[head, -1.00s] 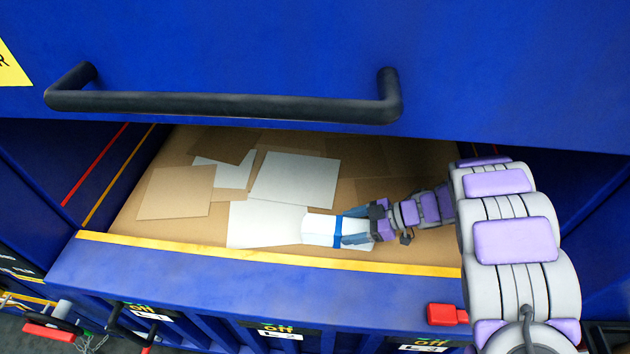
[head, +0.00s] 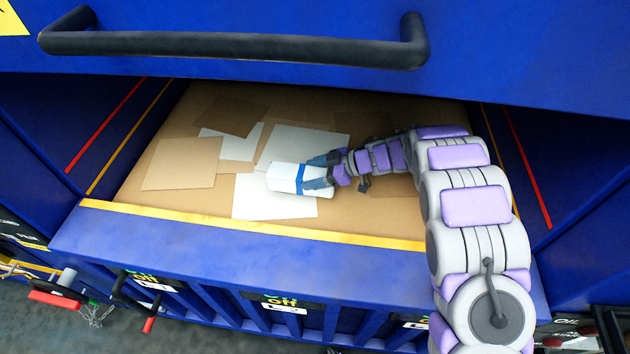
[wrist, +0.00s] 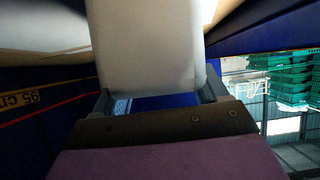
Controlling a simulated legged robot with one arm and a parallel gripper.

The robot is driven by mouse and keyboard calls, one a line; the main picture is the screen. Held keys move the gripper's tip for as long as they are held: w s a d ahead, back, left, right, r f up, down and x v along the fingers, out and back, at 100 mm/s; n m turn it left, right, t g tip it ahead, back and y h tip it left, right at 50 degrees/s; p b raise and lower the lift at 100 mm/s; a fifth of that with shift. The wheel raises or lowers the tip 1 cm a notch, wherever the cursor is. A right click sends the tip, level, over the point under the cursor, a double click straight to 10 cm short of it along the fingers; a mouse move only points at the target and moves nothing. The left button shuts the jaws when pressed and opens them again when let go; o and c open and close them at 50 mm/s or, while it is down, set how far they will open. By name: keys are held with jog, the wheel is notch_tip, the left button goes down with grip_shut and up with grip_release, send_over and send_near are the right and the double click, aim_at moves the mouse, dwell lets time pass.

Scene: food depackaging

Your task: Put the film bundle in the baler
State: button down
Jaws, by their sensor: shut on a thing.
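The film bundle (head: 284,177) is a white block with a blue band around it. My gripper (head: 317,172) is shut on it, with a finger on either side near the band. In the wrist view the bundle (wrist: 147,45) fills the upper middle between the fingers. The baler (head: 190,245) is a large blue machine with an open front. My arm reaches in through the opening, and the bundle is inside, over the cardboard and white sheets. I cannot tell whether it touches them.
Brown and white flat sheets (head: 180,164) lie on the tan chamber floor. A yellow strip (head: 250,226) marks the front sill. A black handle (head: 235,45) on the blue door crosses above the opening. Green crates (wrist: 280,75) show outside in the wrist view.

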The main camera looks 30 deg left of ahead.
jog(key=f, duration=0.2)
jog(key=a+f+b, duration=0.1)
jog(key=shift+a+f, duration=0.15)
jog(key=shift+f, duration=0.2)
jog(key=shift+d+r, duration=0.2)
jog(key=shift+d, duration=0.4)
jog(key=shift+c, duration=1.2)
grip_release()
jog(key=shift+d, duration=0.1)
jog(key=shift+o, duration=1)
jog(key=shift+a+f, duration=0.15)
jog(key=shift+a, duration=0.4)
jog(key=p+v, duration=0.3)
jog(key=v, duration=0.9)
jog(key=shift+d, duration=0.25)
